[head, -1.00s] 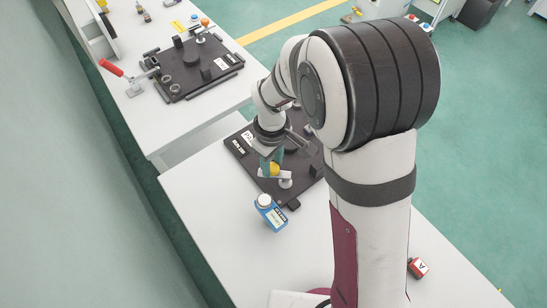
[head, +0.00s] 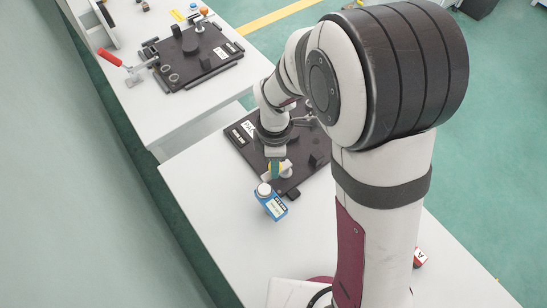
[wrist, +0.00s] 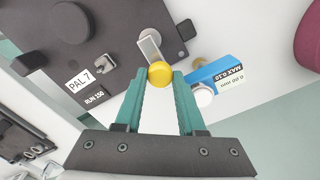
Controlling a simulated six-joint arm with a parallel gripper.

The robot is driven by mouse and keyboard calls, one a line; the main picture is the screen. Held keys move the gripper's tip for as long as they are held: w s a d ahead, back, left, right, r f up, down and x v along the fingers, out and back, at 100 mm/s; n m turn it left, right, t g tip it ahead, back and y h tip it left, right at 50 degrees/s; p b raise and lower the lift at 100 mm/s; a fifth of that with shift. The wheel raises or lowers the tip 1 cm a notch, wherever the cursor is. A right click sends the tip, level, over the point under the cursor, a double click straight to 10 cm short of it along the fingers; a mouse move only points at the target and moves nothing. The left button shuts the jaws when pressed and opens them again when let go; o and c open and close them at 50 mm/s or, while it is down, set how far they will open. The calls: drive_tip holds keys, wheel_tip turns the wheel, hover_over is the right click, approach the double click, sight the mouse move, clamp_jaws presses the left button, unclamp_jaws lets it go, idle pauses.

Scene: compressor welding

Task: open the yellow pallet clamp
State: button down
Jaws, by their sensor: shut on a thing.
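The yellow clamp's round yellow knob (wrist: 160,74) sits between my teal fingertips in the wrist view. My gripper (wrist: 159,77) is shut on this knob, and a grey metal bar (wrist: 150,46) of the clamp runs from it toward the pallet. In the head view my gripper (head: 275,168) is at the near edge of the dark pallet (head: 240,137), on the side toward the blue container. The pallet also shows in the wrist view (wrist: 95,45), with a label reading PAL 7. My arm hides part of the pallet, and the clamp's pivot is unclear.
A blue container (head: 273,206) with a white cap stands close to my gripper and the pallet; it also shows in the wrist view (wrist: 218,72). A second pallet with a red-handled clamp (head: 110,57) is on the back table. The front table's left part is clear.

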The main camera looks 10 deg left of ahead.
drive_tip(key=shift+n, duration=0.3)
idle(0.4)
drive_tip(key=c, duration=0.5)
unclamp_jaws()
drive_tip(key=shift+s, duration=0.1)
wheel_tip(320, 180, up, 16)
drive_tip(key=shift+f, duration=0.1)
